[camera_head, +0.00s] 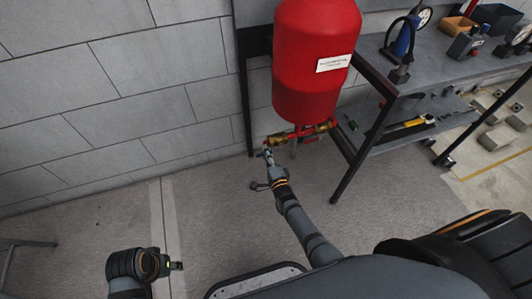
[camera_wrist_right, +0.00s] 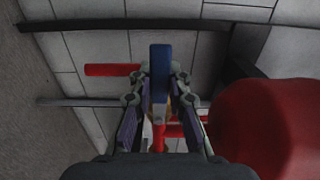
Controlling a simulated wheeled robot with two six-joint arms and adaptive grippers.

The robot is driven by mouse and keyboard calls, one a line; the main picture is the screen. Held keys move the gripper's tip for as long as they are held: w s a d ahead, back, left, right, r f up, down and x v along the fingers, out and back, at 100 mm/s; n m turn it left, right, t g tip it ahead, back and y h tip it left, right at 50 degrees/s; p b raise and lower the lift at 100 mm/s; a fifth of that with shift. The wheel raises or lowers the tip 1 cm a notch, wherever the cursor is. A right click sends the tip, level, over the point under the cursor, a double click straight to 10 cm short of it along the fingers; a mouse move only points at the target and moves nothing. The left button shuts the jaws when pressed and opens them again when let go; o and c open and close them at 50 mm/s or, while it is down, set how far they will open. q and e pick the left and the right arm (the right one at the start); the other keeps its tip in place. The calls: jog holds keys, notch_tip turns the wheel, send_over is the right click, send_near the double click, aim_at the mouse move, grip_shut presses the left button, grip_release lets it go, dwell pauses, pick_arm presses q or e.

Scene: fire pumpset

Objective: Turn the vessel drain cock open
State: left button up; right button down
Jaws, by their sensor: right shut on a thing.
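The red vessel (camera_head: 312,55) with a white label hangs in the upper middle of the head view; its side also fills the right of the wrist view (camera_wrist_right: 270,130). Brass and red pipework (camera_head: 305,133) runs below it. My right gripper (camera_head: 268,156) is at the left end of this pipework. In the wrist view its fingers (camera_wrist_right: 160,98) are closed on both sides of the blue handle (camera_wrist_right: 160,65) of the drain cock. The cock's body is mostly hidden behind the handle and fingers. My left gripper (camera_head: 176,266) is low at the left, away from the pipework; its fingers are too small to read.
A grey workbench (camera_head: 440,62) with tools stands at the right, its dark leg (camera_head: 362,150) close to the vessel. A block wall (camera_head: 110,90) lies behind. The floor (camera_head: 215,210) left of my right arm is clear.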

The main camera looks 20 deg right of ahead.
dwell(0.3)
jog(key=c, duration=1.3)
grip_release()
jog(key=shift+o, duration=0.2)
jog(key=s, duration=1.2)
jog(key=shift+d, duration=0.25)
